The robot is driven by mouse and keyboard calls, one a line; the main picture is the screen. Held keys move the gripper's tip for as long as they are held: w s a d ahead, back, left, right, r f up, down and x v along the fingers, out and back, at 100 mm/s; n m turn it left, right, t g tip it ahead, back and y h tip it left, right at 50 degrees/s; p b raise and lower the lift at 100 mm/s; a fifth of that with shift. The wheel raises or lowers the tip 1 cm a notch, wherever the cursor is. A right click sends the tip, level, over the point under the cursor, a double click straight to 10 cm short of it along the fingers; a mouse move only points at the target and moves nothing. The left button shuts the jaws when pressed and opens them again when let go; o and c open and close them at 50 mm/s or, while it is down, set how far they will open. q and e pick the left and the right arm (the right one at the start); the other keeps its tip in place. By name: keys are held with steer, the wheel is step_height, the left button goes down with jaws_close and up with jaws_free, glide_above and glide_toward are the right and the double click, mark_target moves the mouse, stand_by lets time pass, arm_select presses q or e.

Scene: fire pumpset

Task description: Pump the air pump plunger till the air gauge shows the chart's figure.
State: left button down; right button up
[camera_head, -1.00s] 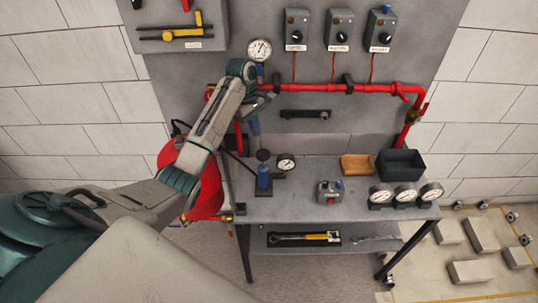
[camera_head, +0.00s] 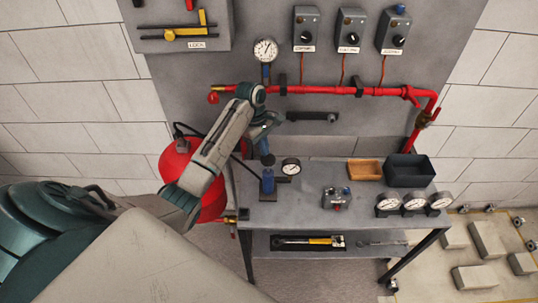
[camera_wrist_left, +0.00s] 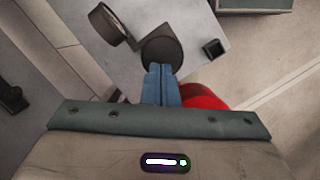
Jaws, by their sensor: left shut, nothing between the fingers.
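The air pump (camera_head: 268,183) is a small blue cylinder standing at the left end of the grey bench. Its dark round plunger knob (camera_head: 267,160) is on top and also shows in the left wrist view (camera_wrist_left: 162,52). My left gripper (camera_head: 266,153) is shut and empty, its blue fingers pointing down at the knob. In the left wrist view the fingertips (camera_wrist_left: 160,68) overlap the knob's edge; whether they touch it I cannot tell. The air gauge (camera_head: 291,166) stands right of the pump; its reading is too small to tell. My right gripper is out of view.
A red tank (camera_head: 180,162) stands left of the bench (camera_head: 305,200). A valve block (camera_head: 336,198), three gauges (camera_head: 415,201), an orange tray (camera_head: 364,170) and a dark bin (camera_head: 410,174) are on the bench. A red pipe (camera_head: 330,90) crosses the panel behind.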

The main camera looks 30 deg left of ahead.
mark_target(265, 159)
arm_select(q)
steer(key=shift+s+d+f, duration=0.15)
steer(key=shift+d+f, duration=0.1)
steer(key=shift+f, duration=0.2)
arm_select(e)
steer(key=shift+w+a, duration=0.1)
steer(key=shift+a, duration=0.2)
arm_select(q)
steer(key=shift+f, duration=0.1)
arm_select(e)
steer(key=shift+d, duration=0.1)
arm_select(q)
step_height(265, 159, down, 4)
steer(key=shift+f, duration=0.15)
steer(key=a+v, duration=0.3)
steer(key=v, duration=0.9)
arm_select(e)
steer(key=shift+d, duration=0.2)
